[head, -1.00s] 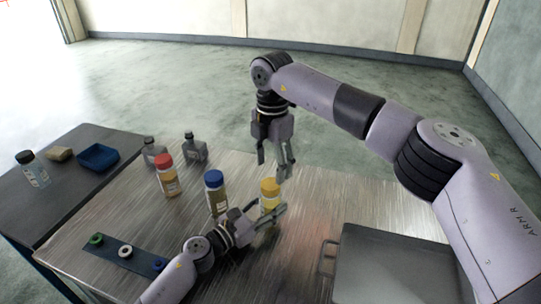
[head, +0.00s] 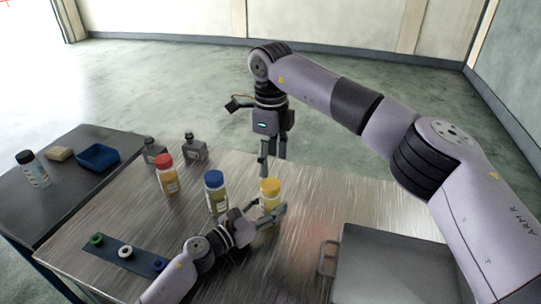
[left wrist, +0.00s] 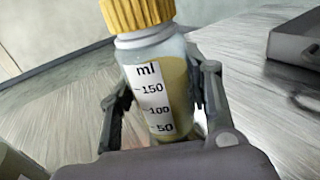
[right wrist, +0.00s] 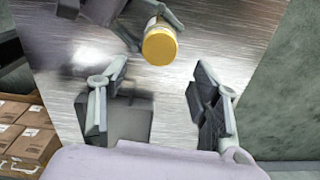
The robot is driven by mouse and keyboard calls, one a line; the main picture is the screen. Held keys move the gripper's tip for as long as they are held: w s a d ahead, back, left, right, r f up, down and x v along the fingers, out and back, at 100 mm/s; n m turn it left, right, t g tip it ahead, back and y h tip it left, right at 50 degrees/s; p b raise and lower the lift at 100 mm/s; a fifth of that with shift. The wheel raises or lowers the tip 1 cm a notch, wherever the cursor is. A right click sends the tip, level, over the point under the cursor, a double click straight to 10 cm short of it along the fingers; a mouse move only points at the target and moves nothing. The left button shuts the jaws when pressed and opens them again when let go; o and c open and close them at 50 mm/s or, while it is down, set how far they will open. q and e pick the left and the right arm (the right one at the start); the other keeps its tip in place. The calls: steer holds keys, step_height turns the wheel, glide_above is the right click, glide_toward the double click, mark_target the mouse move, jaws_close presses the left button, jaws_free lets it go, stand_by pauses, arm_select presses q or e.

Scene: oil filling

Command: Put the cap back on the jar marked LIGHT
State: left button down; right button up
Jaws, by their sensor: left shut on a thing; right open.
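My left gripper (head: 262,216) is shut around the body of a jar with a yellow cap (head: 269,186), upright at the table's right middle. The left wrist view shows its ml scale and amber liquid (left wrist: 177,85), with the yellow cap (left wrist: 138,12) on top. My right gripper (head: 273,158) is open and empty above and behind this jar. In the right wrist view the yellow cap (right wrist: 160,47) lies beyond the open fingers (right wrist: 158,102). Jars with a blue cap (head: 213,178) and a red cap (head: 163,160) stand to the left. No LIGHT marking is readable.
A dark strip (head: 141,257) with green, white and blue rings lies front left. Two grey bottles (head: 194,150) stand at the back. A grey metal tray (head: 390,262) with a handle fills the front right. A side table holds a blue bin (head: 97,157) and a black-capped bottle (head: 36,172).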

mark_target(270, 184)
steer(key=n, duration=0.5)
steer(key=shift+r+n, duration=0.25)
steer(key=shift+n, duration=0.15)
steer(key=shift+f, duration=0.15)
steer(key=shift+f, duration=3.9)
steer(key=shift+c, duration=0.2)
steer(key=c, duration=1.2)
steer(key=m, duration=1.1)
steer(key=o, duration=1.3)
